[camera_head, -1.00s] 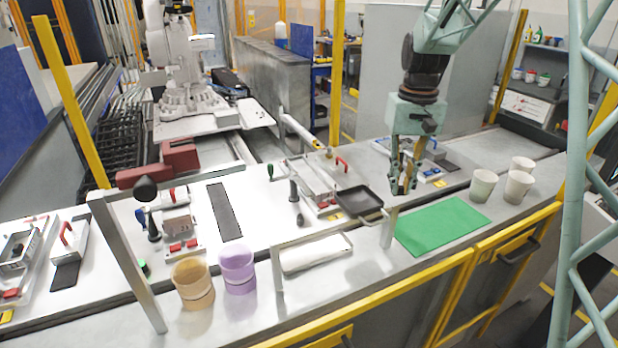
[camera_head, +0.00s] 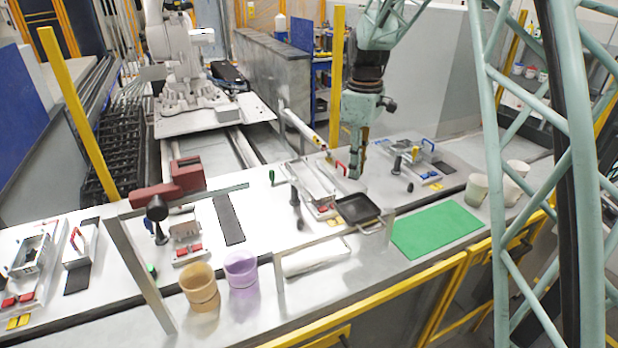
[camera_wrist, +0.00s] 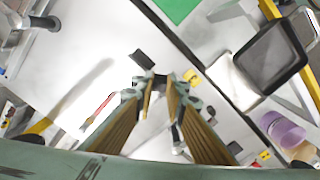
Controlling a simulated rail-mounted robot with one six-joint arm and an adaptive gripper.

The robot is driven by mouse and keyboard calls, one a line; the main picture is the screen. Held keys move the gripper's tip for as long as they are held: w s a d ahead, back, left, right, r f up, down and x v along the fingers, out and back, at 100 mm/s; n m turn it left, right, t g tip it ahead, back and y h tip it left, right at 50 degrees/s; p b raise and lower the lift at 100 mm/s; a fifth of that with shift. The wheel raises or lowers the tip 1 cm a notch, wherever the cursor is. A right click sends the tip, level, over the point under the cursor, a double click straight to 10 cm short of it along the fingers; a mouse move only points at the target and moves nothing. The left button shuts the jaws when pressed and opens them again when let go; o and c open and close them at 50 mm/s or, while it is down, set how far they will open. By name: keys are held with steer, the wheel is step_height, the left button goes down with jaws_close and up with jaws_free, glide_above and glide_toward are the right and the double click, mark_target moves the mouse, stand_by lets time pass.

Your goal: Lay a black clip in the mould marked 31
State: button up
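My gripper (camera_head: 355,165) hangs over the far side of the bench in the head view, beside a metal fixture with red handles (camera_head: 318,185). In the head view, a small black piece (camera_head: 410,187) lies right of my gripper. No number 31 is legible, so I cannot tell which fixture is that mould.
A black square tray (camera_head: 358,208) sits in front of my gripper, with a green mat (camera_head: 436,229) to its right. Pale cups (camera_head: 476,190) stand at the right; a purple cup (camera_head: 241,270) and a tan cup (camera_head: 199,287) stand front left. A metal frame (camera_head: 138,265) rises at left.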

steer(key=w+a+r+n+p, duration=0.1)
steer(key=w+a+n+p, duration=0.3)
steer(key=a+n, duration=0.6)
steer(key=shift+w+a+r+n+p, duration=0.15)
steer(key=shift+a+r+n+p, duration=0.2)
steer(key=shift+a, duration=0.4)
steer(key=shift+f, duration=0.15)
glide_above(318, 190)
steer(key=shift+f, duration=3.1)
steer(key=shift+f, duration=0.1)
steer(key=shift+f, duration=1.8)
steer(key=shift+f, duration=0.2)
steer(key=o, duration=0.6)
